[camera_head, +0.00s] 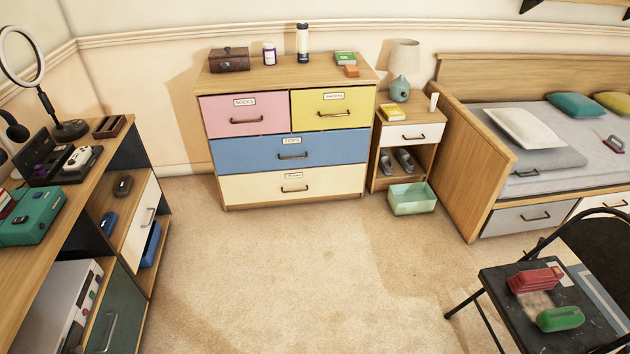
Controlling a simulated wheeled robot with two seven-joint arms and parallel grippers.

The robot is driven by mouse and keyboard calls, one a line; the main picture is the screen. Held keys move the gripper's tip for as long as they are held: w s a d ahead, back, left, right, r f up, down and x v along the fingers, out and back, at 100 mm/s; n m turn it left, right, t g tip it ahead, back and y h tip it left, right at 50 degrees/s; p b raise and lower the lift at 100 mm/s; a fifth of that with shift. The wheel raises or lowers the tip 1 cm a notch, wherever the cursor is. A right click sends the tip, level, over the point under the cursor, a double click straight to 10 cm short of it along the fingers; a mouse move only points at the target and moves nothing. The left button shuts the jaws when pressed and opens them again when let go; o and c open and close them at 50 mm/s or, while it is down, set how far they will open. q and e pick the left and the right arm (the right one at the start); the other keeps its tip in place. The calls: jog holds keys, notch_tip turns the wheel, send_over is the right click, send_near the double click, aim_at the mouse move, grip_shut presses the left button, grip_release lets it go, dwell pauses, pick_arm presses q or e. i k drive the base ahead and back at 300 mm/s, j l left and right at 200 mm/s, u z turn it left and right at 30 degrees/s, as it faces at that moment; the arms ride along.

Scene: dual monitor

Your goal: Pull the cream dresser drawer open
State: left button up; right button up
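The dresser (283,73) stands against the back wall with a wooden top and frame. Its bottom drawer is the cream drawer (255,189), wide and shut, with a dark bar handle (294,189) at its middle and a small label above. Above it are a wide blue drawer (240,155), a pink drawer (220,115) at upper left and a yellow drawer (355,108) at upper right, all shut. Neither of my grippers shows in the head view.
Open carpet (270,280) lies in front of the dresser. A mint bin (412,198) sits on the floor by the nightstand (423,134), right of the dresser. A wooden desk (60,232) stands left, a bed (478,190) right, and a black chair (500,300) at front right.

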aim_at(316, 181)
jog(key=i+l+u, duration=0.15)
jog(key=i, duration=0.25)
jog(key=i+l+u, duration=0.1)
jog(key=i+l, duration=0.2)
jog(key=i, duration=0.1)
